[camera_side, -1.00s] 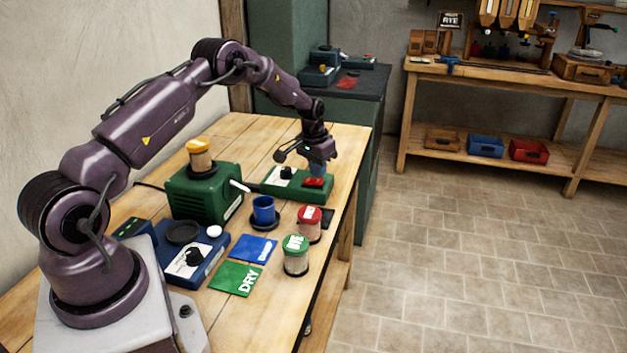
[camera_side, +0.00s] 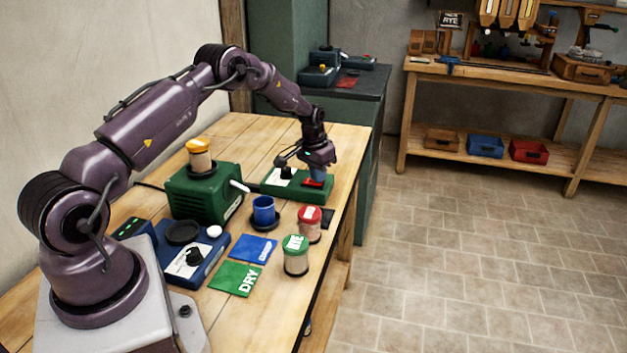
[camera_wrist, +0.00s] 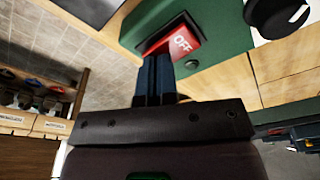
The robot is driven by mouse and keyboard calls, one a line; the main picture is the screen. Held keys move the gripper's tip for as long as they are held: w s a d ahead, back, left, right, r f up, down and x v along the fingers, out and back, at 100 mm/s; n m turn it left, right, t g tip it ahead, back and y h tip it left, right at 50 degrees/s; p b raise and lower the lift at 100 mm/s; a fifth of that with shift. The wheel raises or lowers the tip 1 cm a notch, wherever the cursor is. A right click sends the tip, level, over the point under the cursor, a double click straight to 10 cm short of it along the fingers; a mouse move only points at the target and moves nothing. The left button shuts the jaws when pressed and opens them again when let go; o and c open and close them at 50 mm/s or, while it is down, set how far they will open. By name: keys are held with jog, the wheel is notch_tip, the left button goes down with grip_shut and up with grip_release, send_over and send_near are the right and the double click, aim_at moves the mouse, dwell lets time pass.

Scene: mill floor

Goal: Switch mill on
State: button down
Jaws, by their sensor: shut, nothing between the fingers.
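The green mill (camera_side: 204,194) with an orange-lidded jar on top stands on the wooden table. Behind it to the right is a green control box (camera_side: 283,190) with a black knob (camera_side: 287,172) and a red rocker switch (camera_side: 309,183). In the wrist view the red switch (camera_wrist: 172,44) reads "OFF" on its visible face. My gripper (camera_side: 319,178) is shut and empty, pointing down at the switch. In the wrist view the fingertips (camera_wrist: 155,60) are at the switch's edge, seemingly touching it, and hide part of it.
A blue cup (camera_side: 263,210), a red-lidded jar (camera_side: 309,224) and a green-lidded jar (camera_side: 296,255) stand in front of the box. A blue device (camera_side: 190,255), a blue card (camera_side: 253,249) and a green DRY card (camera_side: 235,279) lie nearer my base.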

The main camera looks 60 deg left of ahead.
jog(key=shift+f, duration=0.1)
jog(key=shift+r, duration=3.5)
jog(key=shift+s+d+f+n+g, duration=0.15)
jog(key=shift+s+d+f+g, duration=0.1)
jog(key=shift+s+d+f, duration=0.25)
jog(key=shift+s+d+f+n+g, duration=0.15)
jog(key=shift+s+f+g, duration=0.2)
jog(key=shift+s, duration=0.3)
jog(key=s+d+r+m+t, duration=0.3)
jog(key=s+d+r+t, duration=0.2)
jog(key=s+d+r, duration=1.9)
jog(key=shift+s+d+r+m, duration=0.3)
jog(key=shift+s+d, duration=0.4)
jog(key=shift+s, duration=1.1)
